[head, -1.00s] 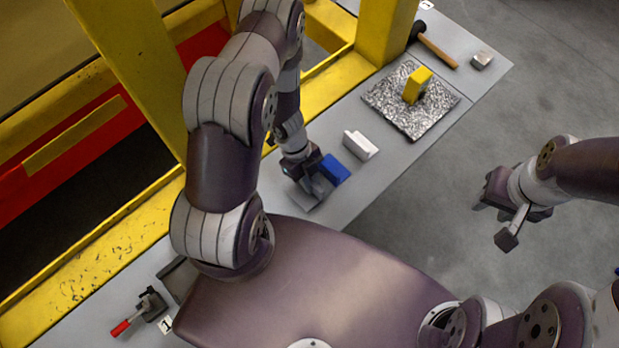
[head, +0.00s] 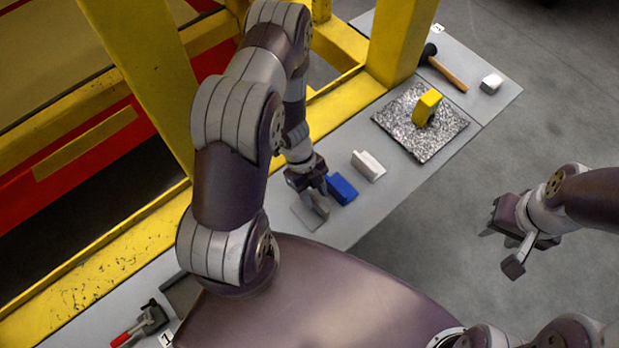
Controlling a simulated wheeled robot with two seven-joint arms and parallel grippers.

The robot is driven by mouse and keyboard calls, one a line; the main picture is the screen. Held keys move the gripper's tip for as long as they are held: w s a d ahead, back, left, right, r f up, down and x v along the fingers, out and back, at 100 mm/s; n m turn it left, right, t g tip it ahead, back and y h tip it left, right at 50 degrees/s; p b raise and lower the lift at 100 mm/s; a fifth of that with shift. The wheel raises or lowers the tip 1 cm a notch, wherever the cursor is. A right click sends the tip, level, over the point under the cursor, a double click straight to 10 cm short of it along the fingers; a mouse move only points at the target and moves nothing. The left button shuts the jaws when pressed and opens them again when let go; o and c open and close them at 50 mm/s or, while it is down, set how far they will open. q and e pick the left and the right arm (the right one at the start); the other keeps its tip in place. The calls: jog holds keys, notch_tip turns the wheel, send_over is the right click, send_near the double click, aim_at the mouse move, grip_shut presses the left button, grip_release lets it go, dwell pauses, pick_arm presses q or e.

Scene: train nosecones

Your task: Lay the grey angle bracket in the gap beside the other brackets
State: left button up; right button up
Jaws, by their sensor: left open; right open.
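The grey angle bracket (head: 303,216) is low on the grey bench, beside and partly behind my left gripper's fingers; its full outline is hidden. The blue bracket (head: 342,189) lies just to its right, with the white bracket (head: 368,166) further up and right, a strip of bare bench between those two. My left gripper (head: 316,203) points down over the grey bracket, its jaws open; I cannot tell whether its fingers touch it. My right gripper (head: 498,246) is open and empty, over the floor to the right of the bench.
A speckled mat (head: 400,118) with a yellow block (head: 427,107) lies further up the bench. A hammer (head: 448,74) and a small white block (head: 491,83) are beyond it. Yellow frame posts (head: 400,45) border the bench's left side. A red-handled clamp (head: 142,324) sits at lower left.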

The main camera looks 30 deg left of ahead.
pick_arm(q)
jog(key=w+a+r+n+t+y, duration=0.25)
jog(key=w+r+n, duration=0.25)
jog(key=r, duration=0.5)
jog(key=w+a+r+n+t+y, duration=0.2)
jog(key=w+r+n+t, duration=0.15)
jog(key=r+n, duration=0.4)
jog(key=s+d+r+n+g, duration=0.3)
jog(key=s+d+r+n, duration=0.2)
jog(key=s+r+n, duration=0.3)
jog(key=s+n, duration=0.1)
jog(key=s, duration=0.1)
jog(key=shift+s+r+n, duration=0.25)
jog(key=shift+s+n, duration=0.1)
jog(key=shift+s, duration=0.05)
